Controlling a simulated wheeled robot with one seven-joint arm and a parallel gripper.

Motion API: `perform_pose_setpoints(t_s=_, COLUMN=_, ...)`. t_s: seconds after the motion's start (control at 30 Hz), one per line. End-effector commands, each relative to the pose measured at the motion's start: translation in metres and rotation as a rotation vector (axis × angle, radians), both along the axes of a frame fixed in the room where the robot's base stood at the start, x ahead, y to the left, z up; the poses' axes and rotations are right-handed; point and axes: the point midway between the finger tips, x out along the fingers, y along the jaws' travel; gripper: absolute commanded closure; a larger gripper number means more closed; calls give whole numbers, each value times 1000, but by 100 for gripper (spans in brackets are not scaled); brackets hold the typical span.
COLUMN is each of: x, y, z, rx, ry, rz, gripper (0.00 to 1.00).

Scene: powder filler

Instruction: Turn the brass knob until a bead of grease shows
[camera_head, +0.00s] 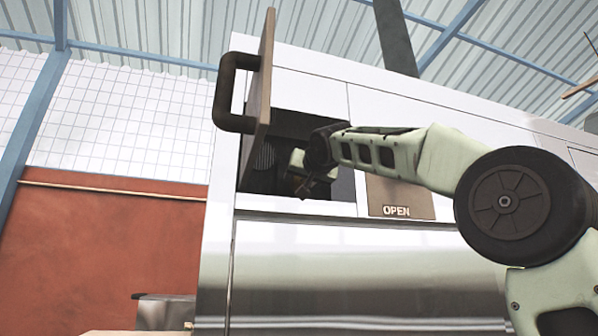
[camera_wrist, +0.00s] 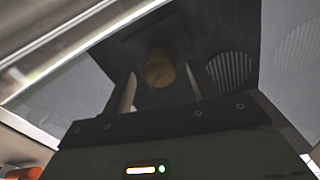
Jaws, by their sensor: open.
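The brass knob (camera_wrist: 158,68) shows in the wrist view as a dull gold cylinder on the dark back of a recess. My gripper (camera_wrist: 159,84) is open, one finger on either side of the knob in this view. I cannot tell whether the fingertips reach around it or stop short; no contact shows. In the head view my gripper (camera_head: 303,186) is inside the dark opening (camera_head: 340,190) of the white machine, and the knob cannot be made out there. No grease bead can be made out.
An open hatch door (camera_head: 262,80) with a dark handle (camera_head: 228,92) stands at the opening's left edge. A brown panel marked OPEN (camera_head: 400,197) lies right of the opening. Ribbed vents (camera_wrist: 230,70) show right of the knob. The recess walls are close around my gripper.

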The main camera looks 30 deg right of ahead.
Motion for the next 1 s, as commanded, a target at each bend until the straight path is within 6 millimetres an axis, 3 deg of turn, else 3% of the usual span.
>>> perform_pose_setpoints(t_s=0.2, x=23, y=-7, z=2, rx=0, ry=1, rz=2, gripper=41)
perform_pose_setpoints(t_s=0.57, x=28, y=-8, z=0, rx=0, ry=-1, rz=1, gripper=41)
perform_pose_setpoints(t_s=0.73, x=28, y=-8, z=0, rx=0, ry=-1, rz=1, gripper=85)
perform_pose_setpoints(t_s=1.0, x=28, y=-8, z=0, rx=11, ry=-4, rz=0, gripper=85)
